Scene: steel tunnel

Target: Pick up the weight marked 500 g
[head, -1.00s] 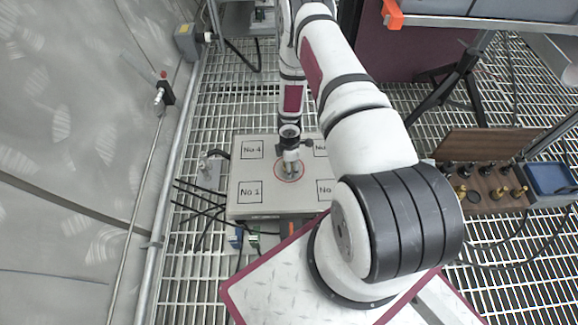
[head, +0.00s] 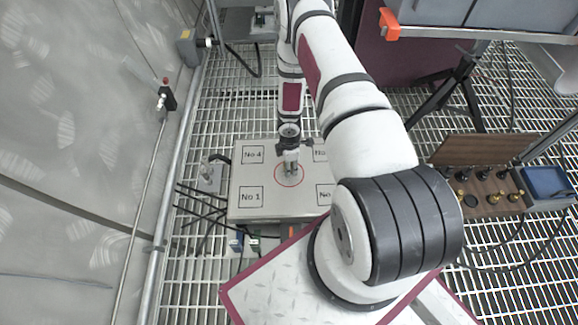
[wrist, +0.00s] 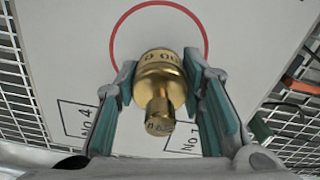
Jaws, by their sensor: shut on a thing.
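A brass weight (wrist: 160,85) with a knob sits between the two fingers of my gripper (wrist: 168,100) in the wrist view. The fingers press on it from both sides. Its engraved marking shows only in part, with zeros legible, so I cannot read the full value. In the head view my gripper (head: 290,168) points down over the red circle (head: 277,181) on the pale plate (head: 262,176); the weight is too small there to make out clearly. I cannot tell whether the weight touches the plate or hangs just above it.
The plate has marked squares such as No 1 (head: 251,196) and No 4 (head: 252,154). An open wooden case (head: 490,208) with several brass and black-topped pieces lies at right, beside a blue tray (head: 550,180). Black cables lie left of the plate.

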